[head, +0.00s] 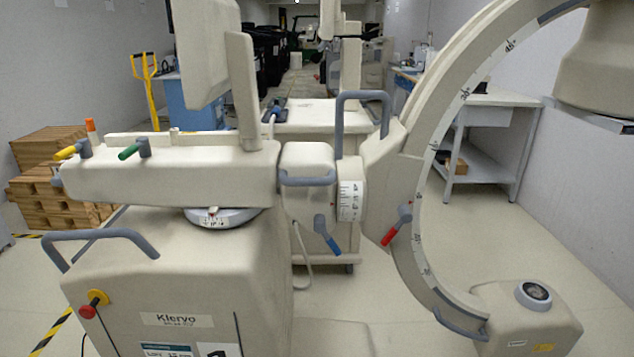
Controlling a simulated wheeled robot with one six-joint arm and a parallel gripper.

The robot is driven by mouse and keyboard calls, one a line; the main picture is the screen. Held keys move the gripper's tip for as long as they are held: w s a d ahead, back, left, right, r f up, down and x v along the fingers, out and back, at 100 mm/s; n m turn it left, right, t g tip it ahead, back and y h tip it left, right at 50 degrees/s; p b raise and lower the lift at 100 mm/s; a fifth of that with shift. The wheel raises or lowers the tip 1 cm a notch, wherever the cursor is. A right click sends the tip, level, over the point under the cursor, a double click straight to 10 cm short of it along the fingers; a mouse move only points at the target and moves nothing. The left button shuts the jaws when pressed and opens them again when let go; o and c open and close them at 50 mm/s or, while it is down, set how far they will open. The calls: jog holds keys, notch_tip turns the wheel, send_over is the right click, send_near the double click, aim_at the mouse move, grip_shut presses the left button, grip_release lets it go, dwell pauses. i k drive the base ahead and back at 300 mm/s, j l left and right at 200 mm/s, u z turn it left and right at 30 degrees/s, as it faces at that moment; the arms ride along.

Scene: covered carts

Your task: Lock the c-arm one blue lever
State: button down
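The C-arm machine (170,270) stands in front of me, cream-coloured, with its large curved arc (425,180) at the right. A blue-tipped lever (333,245) with a grey hub is on the machine's middle section, below a white scale, and points down to the right. A red-tipped lever (391,235) is beside it on the arc's mount. My gripper is not in view.
Grey handles (100,236) stick out from the machine body, near a red knob (88,310). A white table (495,110) stands at the right wall. Wooden stacks (45,185) and a yellow pallet jack (146,85) are at the left. Bare floor (495,240) shows at the right.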

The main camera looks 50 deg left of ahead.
aim_at(320, 224)
jog(key=u, duration=1.75)
